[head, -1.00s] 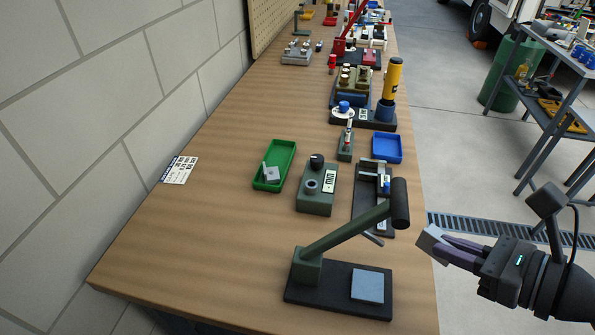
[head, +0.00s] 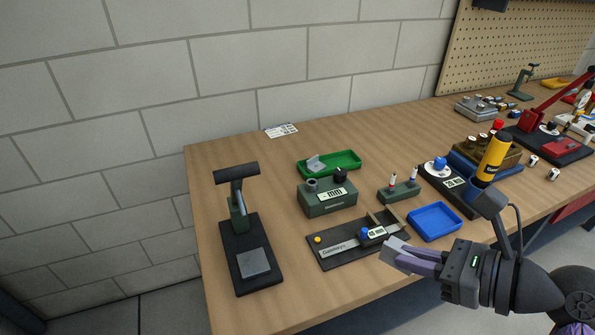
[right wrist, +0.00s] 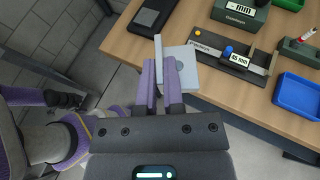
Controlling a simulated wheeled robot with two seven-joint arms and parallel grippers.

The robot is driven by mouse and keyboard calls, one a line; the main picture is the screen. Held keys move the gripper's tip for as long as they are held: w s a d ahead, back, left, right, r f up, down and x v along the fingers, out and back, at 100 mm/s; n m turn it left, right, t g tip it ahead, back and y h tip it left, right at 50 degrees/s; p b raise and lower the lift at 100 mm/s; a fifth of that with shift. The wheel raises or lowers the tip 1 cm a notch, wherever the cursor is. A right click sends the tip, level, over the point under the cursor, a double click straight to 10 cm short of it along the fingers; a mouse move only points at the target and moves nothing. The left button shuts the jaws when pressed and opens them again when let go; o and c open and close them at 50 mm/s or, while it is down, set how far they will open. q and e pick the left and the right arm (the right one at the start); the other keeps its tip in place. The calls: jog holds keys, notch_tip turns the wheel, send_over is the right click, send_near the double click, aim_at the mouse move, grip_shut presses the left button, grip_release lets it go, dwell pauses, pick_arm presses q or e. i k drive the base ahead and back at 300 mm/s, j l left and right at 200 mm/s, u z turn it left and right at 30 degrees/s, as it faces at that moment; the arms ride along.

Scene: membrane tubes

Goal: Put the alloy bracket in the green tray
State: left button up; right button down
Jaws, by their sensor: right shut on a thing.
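My right gripper (head: 405,258) is shut on a light grey L-shaped metal bracket (head: 392,249), which fits the alloy bracket. In the right wrist view the bracket (right wrist: 182,62) has a flat plate with a round mark and a raised flange, with the purple fingers (right wrist: 162,85) at it. In the head view the held bracket is at the bench's front edge, by the caliper board. The green tray (head: 345,163) is at the back of the bench, behind the green gauge box. A similar grey bracket-like piece (head: 315,163) lies in its left end. My left gripper is out of view.
Between the held bracket and the tray stand the caliper board (head: 330,256), the green gauge box (head: 329,198) and a small green stand (head: 398,190). A blue tray (head: 435,222) is to the right. A dark press stand (head: 237,215) is to the left.

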aim_at(341, 164)
jog(key=l+u, duration=0.65)
jog(key=l, duration=0.3)
jog(key=l+u, duration=0.35)
jog(key=k+l+u, duration=0.15)
jog(key=l+u, duration=0.2)
jog(key=l, duration=0.15)
jog(key=k+l+u, duration=0.15)
jog(key=l+u, duration=0.2)
jog(key=k+l+u, duration=0.3)
jog(key=l, duration=0.15)
jog(key=l+u, duration=0.45)
jog(key=k+l+u, duration=0.15)
jog(key=l+u, duration=0.3)
jog(key=i+l, duration=0.4)
jog(key=l, duration=0.1)
